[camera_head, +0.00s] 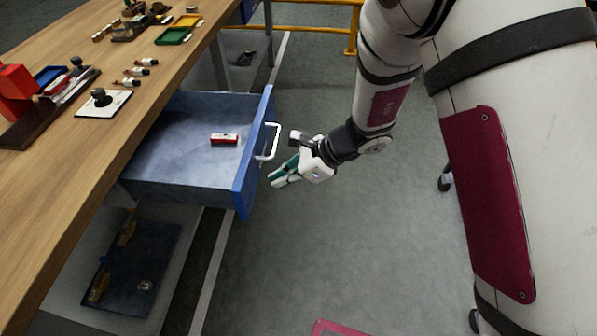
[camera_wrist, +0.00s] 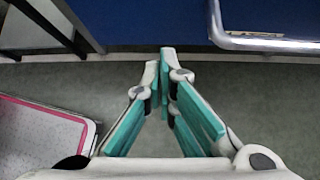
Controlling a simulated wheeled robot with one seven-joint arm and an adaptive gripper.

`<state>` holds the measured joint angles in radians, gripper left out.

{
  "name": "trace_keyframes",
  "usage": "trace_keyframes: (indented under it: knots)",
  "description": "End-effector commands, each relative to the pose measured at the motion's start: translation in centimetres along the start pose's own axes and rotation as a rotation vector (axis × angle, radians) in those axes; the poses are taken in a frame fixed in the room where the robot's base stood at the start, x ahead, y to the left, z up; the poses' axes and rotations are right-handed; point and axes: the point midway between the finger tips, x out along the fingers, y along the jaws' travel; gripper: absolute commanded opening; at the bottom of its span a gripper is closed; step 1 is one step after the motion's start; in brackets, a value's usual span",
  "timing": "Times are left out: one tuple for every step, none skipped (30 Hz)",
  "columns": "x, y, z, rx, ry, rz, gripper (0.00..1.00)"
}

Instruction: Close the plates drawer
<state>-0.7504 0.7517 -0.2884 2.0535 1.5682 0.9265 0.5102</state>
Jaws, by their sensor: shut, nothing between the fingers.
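The blue drawer (camera_head: 253,160) stands pulled out from under the wooden workbench. A white bar handle (camera_head: 272,143) is on its front face. A small red and white block (camera_head: 224,139) lies inside on the drawer floor. My gripper (camera_head: 272,180) is shut and empty, just outside the drawer front, a little below and near the handle. In the wrist view, my gripper's green fingertips (camera_wrist: 166,56) meet in front of the blue drawer front (camera_wrist: 150,22). The handle (camera_wrist: 262,42) shows at the upper right there, apart from the fingers.
The wooden workbench (camera_head: 60,190) holds a red block, small parts and trays. A lower shelf (camera_head: 70,300) bears a dark plate (camera_head: 155,262). A yellow rail (camera_head: 352,30) stands behind. Grey floor (camera_head: 300,250) in front of the drawer is open. A pink-edged panel (camera_head: 350,328) shows at the bottom.

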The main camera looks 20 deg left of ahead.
Motion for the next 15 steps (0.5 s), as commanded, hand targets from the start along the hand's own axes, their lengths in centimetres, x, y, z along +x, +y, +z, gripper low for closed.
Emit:
trace_keyframes:
  knots:
    - [0.5, 0.1, 0.8, -0.007, -0.001, 0.001, 0.0]
    - [0.8, 0.0, 1.1, -0.006, -0.002, 0.0, 0.0]
    - [1.1, 0.0, 1.4, -0.005, -0.001, 0.0, 0.0]
    - [1.3, 0.0, 1.5, -0.005, -0.001, 0.0, 0.0]
    - [1.4, 0.0, 1.7, -0.004, -0.001, 0.0, 0.0]
    - [1.6, 0.0, 1.9, -0.003, -0.001, -0.001, 0.0]
    - [1.7, 0.0, 2.0, -0.003, -0.001, -0.001, 0.0]
    - [1.8, 0.0, 2.1, -0.003, -0.001, -0.001, 0.0]
    - [1.9, 0.0, 2.2, -0.004, -0.001, -0.001, 0.0]
    - [1.9, 0.0, 2.2, -0.003, -0.001, -0.001, 0.0]
    - [1.9, 0.0, 2.3, -0.003, -0.001, -0.001, 0.0]
    - [1.9, 0.0, 2.3, -0.003, -0.001, -0.001, 0.0]
    - [1.9, 0.0, 2.3, -0.003, -0.001, -0.002, 0.0]
    - [1.9, 0.0, 2.3, -0.003, -0.001, -0.002, 0.0]
    - [1.9, 0.0, 2.3, -0.003, -0.001, -0.002, 0.0]
